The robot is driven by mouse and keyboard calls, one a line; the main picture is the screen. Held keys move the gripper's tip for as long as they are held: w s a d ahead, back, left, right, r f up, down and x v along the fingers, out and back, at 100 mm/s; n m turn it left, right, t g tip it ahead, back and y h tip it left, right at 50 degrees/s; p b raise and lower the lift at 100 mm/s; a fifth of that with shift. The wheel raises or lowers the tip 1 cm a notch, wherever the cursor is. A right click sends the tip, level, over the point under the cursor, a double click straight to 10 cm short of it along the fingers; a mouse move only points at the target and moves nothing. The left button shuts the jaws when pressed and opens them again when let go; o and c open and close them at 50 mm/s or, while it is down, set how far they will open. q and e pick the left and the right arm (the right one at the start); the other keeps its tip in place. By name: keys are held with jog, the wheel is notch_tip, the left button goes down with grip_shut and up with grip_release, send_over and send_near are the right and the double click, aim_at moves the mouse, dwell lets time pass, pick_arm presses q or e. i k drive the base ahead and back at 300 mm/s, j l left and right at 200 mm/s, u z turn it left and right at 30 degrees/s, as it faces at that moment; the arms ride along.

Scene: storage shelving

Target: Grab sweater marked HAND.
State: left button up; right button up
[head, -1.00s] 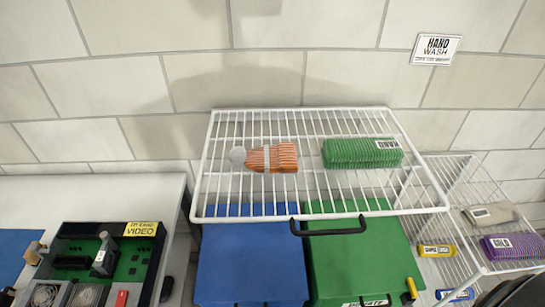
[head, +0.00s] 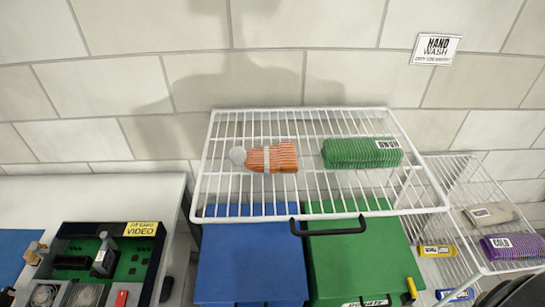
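A green folded sweater (head: 350,154) lies on the right part of the white wire shelf (head: 222,208). It carries a white tag (head: 387,144) with dark lettering that looks upside down and is too small to read surely. An orange folded item (head: 284,158) with a pale band and a round grey tag lies to its left on the same shelf, apart from it. Neither of my grippers is in the head view.
Below the shelf stand a blue box (head: 250,265) and a green box (head: 355,262) with a black handle (head: 335,231). A lower wire rack (head: 455,270) at right holds a purple folded item (head: 515,247) and a beige one (head: 492,213). An electronics tray (head: 135,262) sits at left.

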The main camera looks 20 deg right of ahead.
aim_at(355, 152)
jog(key=l+z, duration=0.1)
jog(key=z, duration=0.25)
jog(key=l+z, duration=0.1)
jog(key=z, duration=0.3)
jog(key=l+z, duration=0.1)
jog(key=z, duration=0.25)
jog(key=k, duration=0.05)
